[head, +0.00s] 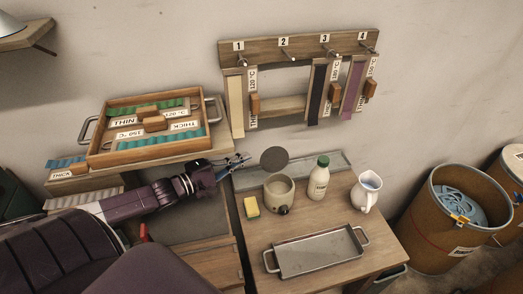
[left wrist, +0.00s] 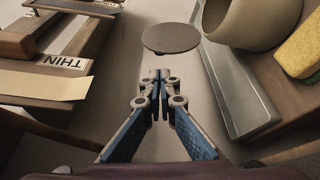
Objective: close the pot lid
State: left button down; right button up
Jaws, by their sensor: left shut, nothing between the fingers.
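The pot (head: 280,192) is a small beige vessel standing on the wooden table. Its dark round lid (head: 274,158) is raised off the opening, at the pot's back edge. My left gripper (head: 242,160) is to the left of the lid, apart from it, with nothing held. In the left wrist view the shut fingertips (left wrist: 158,75) point towards the lid (left wrist: 171,38), which appears just beyond them. The pot (left wrist: 250,18) is at the upper right there. How the lid joins the pot is not clear. My right gripper is not in view.
A yellow-green sponge (head: 251,207) lies left of the pot. A white bottle (head: 319,178) and a white jug (head: 366,192) stand to its right. A metal tray (head: 316,252) lies in front, and a long grey tray (head: 245,178) runs behind. A wooden box (head: 100,155) stands at left.

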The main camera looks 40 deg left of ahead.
aim_at(273, 158)
pick_arm(q)
jog(key=x, duration=0.7)
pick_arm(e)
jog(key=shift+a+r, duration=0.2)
pick_arm(q)
jog(key=shift+w+p, duration=0.1)
jog(key=shift+p, duration=0.25)
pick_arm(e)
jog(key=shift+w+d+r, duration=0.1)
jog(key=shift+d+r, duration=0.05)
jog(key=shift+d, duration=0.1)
